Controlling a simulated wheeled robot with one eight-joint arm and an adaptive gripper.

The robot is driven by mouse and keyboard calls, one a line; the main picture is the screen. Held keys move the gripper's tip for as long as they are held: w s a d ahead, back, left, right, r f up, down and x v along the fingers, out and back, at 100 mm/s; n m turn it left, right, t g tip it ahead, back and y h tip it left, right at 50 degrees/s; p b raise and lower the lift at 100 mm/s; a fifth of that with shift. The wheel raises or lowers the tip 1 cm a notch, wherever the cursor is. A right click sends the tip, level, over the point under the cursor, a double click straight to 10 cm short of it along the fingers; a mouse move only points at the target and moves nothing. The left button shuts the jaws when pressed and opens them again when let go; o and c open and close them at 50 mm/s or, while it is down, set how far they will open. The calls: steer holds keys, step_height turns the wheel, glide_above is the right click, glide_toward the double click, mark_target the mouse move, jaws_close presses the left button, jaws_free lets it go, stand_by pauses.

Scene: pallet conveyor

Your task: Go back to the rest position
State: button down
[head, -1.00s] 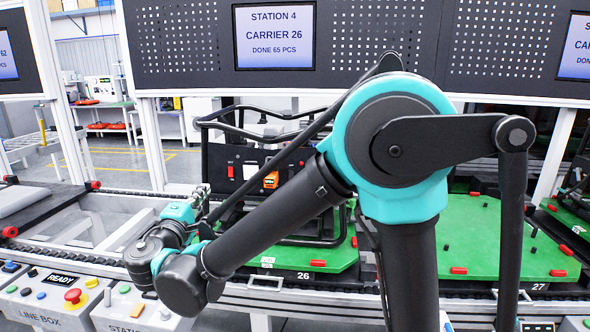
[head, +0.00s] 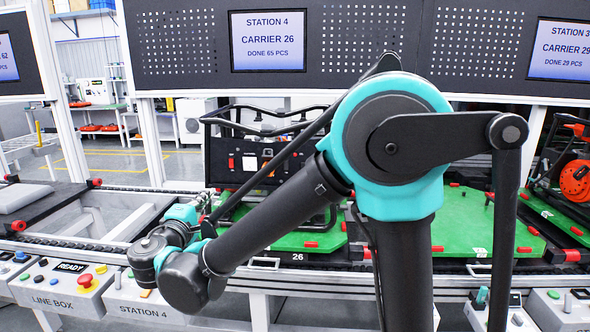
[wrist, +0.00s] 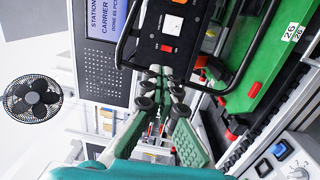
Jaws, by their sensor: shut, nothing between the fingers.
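My gripper (head: 204,198) is at the end of my folded arm, at the left middle of the head view, in front of the black frame unit. In the wrist view my gripper (wrist: 165,74) shows its green fingers brought together, with nothing between them. The black frame unit (head: 222,137) stands upright on the green carrier 26 (head: 325,240). In the wrist view the unit's dark panel (wrist: 170,28) with a white switch and a red part lies beyond the fingertips. My arm hides part of the unit and carrier in the head view.
A conveyor rail (head: 300,258) runs across. The line box (head: 65,285) and Station 4 box (head: 140,300) stand at front left. The Station 4 screen (head: 268,41) hangs above.

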steer(key=w+d+f+m+g+h, duration=0.1)
steer(key=w+d+f+m+g, duration=0.3)
steer(key=d, duration=0.6)
steer(key=s+d+f+m+g+h, duration=0.1)
steer(key=d+f+g, duration=0.1)
steer(key=d+f, duration=0.6)
steer(key=w+d+f+m+g+h, duration=0.1)
steer(key=w+d+f+m+g, duration=0.2)
steer(key=d, duration=1)
steer(key=s+d+f+m+g+y, duration=0.2)
steer(key=s+d+f+m, duration=0.2)
steer(key=s, duration=0.5)
steer(key=s+d+f+m+g+y, duration=0.3)
steer(key=s+d+f+m, duration=0.1)
steer(key=s+d+f, duration=0.3)
step_height(320, 180, down, 2)
steer(key=shift+s+d+f, duration=0.2)
steer(key=shift+s+d, duration=0.1)
steer(key=shift+s, duration=0.55)
steer(key=shift+d, duration=0.1)
